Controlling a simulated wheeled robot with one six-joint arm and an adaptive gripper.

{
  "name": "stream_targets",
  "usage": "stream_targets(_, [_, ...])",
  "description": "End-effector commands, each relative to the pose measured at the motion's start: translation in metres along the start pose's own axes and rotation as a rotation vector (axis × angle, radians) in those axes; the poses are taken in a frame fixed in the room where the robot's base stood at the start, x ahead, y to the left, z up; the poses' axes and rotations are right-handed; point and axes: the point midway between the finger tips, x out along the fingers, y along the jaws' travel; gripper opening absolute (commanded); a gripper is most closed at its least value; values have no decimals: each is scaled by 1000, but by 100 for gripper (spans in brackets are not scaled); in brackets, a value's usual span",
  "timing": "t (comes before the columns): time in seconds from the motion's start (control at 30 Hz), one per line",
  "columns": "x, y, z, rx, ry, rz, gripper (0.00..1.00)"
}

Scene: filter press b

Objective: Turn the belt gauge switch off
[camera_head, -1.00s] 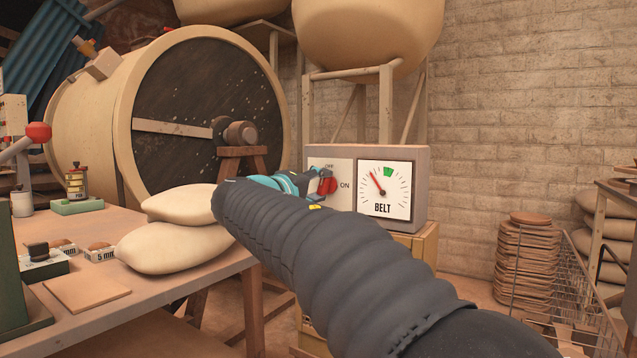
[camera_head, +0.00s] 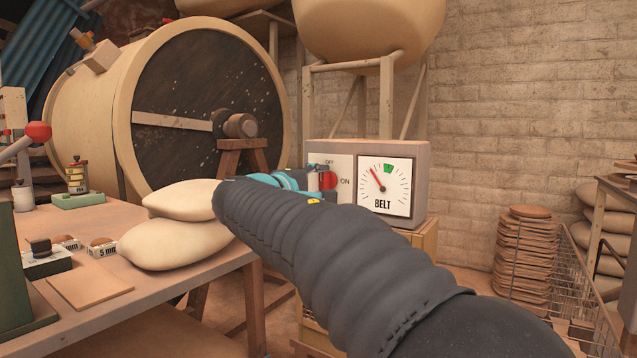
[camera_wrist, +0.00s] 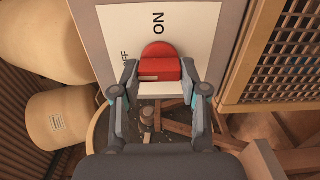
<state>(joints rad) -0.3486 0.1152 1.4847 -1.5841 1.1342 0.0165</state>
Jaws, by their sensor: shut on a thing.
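The belt gauge box (camera_head: 425,190) is a grey box with a dial (camera_head: 385,188) labelled BELT and a white switch plate (camera_head: 345,165) marked OFF at top and ON at right. The red needle points up and left, short of the green band. My gripper (camera_head: 321,178) is at the plate, shut on the red switch knob (camera_head: 331,181). In the wrist view, my gripper (camera_wrist: 159,72) has one finger on each side of the red knob (camera_wrist: 161,66). There ON is above the knob and OFF to its left, partly hidden by a finger. The knob's exact pointing is unclear.
The gauge box stands on a wooden crate (camera_head: 428,245). A table (camera_head: 180,280) with pale sacks (camera_head: 175,240) lies left, close beside my arm. A large drum (camera_head: 90,110) stands behind. A wire rack (camera_head: 590,285) and stacked plates (camera_head: 525,255) are right.

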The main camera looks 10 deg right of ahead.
Motion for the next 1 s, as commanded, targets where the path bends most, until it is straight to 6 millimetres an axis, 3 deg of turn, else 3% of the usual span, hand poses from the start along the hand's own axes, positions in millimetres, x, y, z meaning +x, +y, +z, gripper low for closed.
stream_targets(0.1, [0, 0, -1, -2, 2, 1, 9])
stream_targets(0.13, [0, 0, -1, -2, 3, 1, 51])
stream_targets(0.2, [0, 0, -1, -1, 2, 1, 68])
stream_targets(0.63, [-8, 0, -1, 0, 2, 0, 69])
stream_targets(1.0, [-75, 0, -2, 0, 6, 1, 69])
